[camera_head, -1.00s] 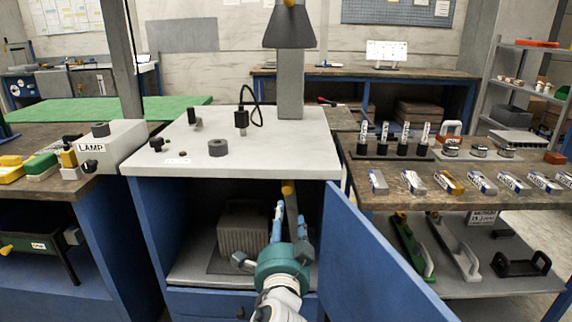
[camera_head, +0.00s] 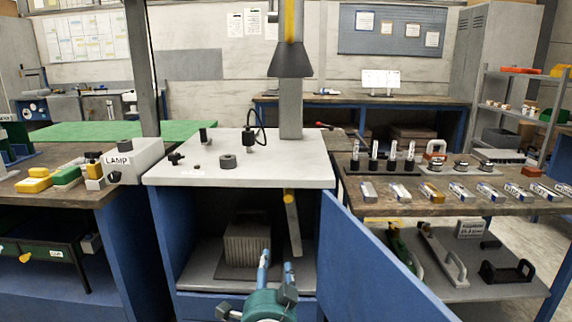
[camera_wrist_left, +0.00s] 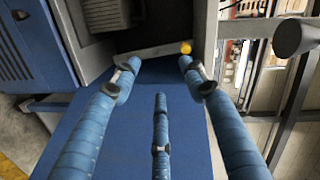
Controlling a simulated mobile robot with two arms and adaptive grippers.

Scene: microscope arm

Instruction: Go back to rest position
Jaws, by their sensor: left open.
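My left gripper (camera_head: 275,275) shows at the bottom middle of the head view, in front of the open blue cabinet (camera_head: 166,235). Its blue fingers point into the cabinet opening. In the left wrist view the fingers of my left gripper (camera_wrist_left: 155,75) are spread wide with nothing between them. Beyond them are the blue cabinet door and the cabinet's lower edge. My right gripper is not in view.
The blue cabinet door (camera_head: 375,265) stands open to the right of my left gripper. A grey ribbed block (camera_head: 247,243) sits inside the cabinet. The white cabinet top (camera_head: 290,170) carries small black parts. A wooden bench (camera_head: 400,205) with several blocks stands at right.

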